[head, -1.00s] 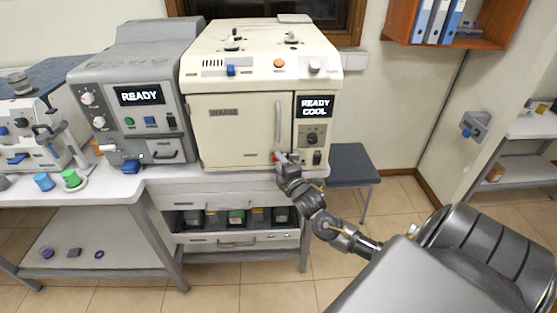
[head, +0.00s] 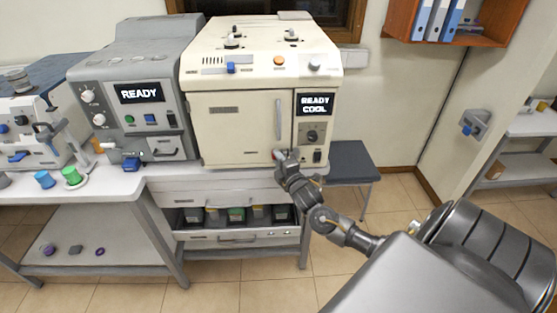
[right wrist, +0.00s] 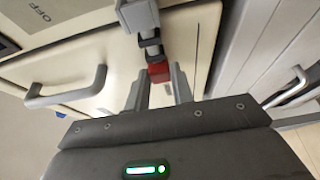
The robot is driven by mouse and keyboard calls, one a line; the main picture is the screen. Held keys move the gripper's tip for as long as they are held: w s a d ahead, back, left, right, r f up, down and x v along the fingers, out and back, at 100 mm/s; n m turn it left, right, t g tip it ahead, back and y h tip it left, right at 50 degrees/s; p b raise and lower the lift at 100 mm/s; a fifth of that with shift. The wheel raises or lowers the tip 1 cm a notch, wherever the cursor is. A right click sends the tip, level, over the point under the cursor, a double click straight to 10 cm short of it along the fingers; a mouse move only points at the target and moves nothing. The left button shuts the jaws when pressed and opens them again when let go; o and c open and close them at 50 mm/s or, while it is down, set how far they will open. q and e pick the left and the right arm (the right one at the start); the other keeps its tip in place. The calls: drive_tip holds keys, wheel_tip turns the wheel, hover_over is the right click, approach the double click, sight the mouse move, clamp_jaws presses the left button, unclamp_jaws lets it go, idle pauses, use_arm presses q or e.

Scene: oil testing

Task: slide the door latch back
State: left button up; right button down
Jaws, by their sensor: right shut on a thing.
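The cream oven (head: 240,135) stands on the bench with its door (head: 235,130) closed against the body. The door latch (right wrist: 158,72) has a red end and sits at the door's lower right edge; its red part also shows in the head view (head: 275,155). My right gripper (head: 283,157) is at this corner, below the vertical door handle (head: 278,120). In the right wrist view, its two fingers (right wrist: 160,92) are on either side of the red end and shut on it. The fingers partly hide the latch. My left gripper is out of view.
The oven's display (head: 314,104) reads READY COOL. A grey READY machine (head: 140,100) stands close on its left. Drawers and a shelf of several containers lie below the bench. A dark stool (head: 350,165) stands to the right, with open floor beyond.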

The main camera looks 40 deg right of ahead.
drive_tip(key=w+a, duration=0.2)
drive_tip(key=a, duration=0.1)
drive_tip(key=shift+w, duration=0.15)
drive_tip(key=c, duration=1.6)
unclamp_jaws()
drive_tip(key=o, duration=0.4)
drive_tip(key=shift+w+a, duration=0.1)
drive_tip(key=shift+s, duration=0.3)
drive_tip(key=b+v, duration=0.2)
drive_tip(key=v, duration=0.8)
drive_tip(key=shift+s, duration=0.15)
